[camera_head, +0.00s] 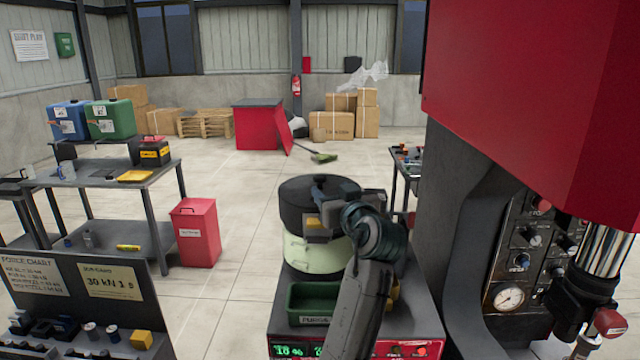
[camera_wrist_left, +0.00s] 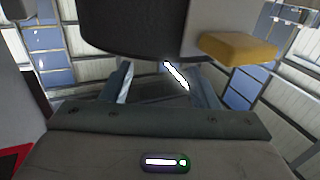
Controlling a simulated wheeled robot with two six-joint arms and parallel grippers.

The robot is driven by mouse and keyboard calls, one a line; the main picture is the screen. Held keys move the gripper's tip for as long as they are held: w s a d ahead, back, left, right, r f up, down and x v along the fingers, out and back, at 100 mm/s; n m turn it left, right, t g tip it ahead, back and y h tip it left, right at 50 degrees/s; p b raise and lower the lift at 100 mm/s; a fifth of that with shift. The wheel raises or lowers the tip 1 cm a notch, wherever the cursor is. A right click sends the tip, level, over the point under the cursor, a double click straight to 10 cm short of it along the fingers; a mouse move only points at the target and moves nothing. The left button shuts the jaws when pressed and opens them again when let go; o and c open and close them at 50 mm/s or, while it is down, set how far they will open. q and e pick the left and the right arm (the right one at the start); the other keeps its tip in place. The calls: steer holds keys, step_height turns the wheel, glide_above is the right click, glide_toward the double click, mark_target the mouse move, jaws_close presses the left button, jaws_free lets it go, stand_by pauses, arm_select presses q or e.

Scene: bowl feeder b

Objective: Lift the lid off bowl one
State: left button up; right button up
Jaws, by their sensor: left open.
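Bowl one (camera_head: 312,256) appears to be the pale green bowl standing on a dark machine base. Its black lid (camera_head: 302,190) sits on top of it, with a small knob or handle at the upper middle. My left gripper (camera_head: 322,212) is at the right side of the lid and partly covers it and the bowl. In the left wrist view the dark round lid side (camera_wrist_left: 135,30) fills the top centre, just beyond the open fingers (camera_wrist_left: 160,82). I cannot tell whether the fingers touch it. My right gripper is in neither view.
A yellow block (camera_wrist_left: 238,50) shows beside the lid in the left wrist view. A green bin (camera_head: 308,302) sits in front of the bowl. A large red and dark press (camera_head: 545,90) stands close on the right.

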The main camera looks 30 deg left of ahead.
mark_target(322, 179)
arm_select(q)
steer(key=shift+w+a, duration=0.25)
steer(key=shift+a, duration=0.25)
steer(key=shift+w+a+f, duration=0.15)
steer(key=shift+w+a, duration=0.05)
steer(key=shift+a, duration=0.05)
steer(key=shift+w+a+r+p, duration=0.35)
steer(key=shift+w+a+p, duration=0.1)
steer(key=shift+p, duration=0.6)
steer(key=p+x, duration=0.2)
steer(key=shift+w+a+r, duration=0.1)
steer(key=shift+w+a, duration=0.05)
steer(key=shift+a, duration=0.15)
steer(key=shift+w+a+f+p, duration=0.25)
steer(key=shift+w+a+p, duration=0.05)
steer(key=shift+a+p, duration=0.15)
steer(key=shift+d, duration=0.1)
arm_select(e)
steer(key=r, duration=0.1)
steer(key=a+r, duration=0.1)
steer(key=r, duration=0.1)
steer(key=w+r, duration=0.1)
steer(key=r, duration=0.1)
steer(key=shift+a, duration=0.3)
arm_select(q)
steer(key=shift+d, duration=0.1)
steer(key=shift+c, duration=0.9)
jaws_close()
steer(key=shift+r, duration=0.1)
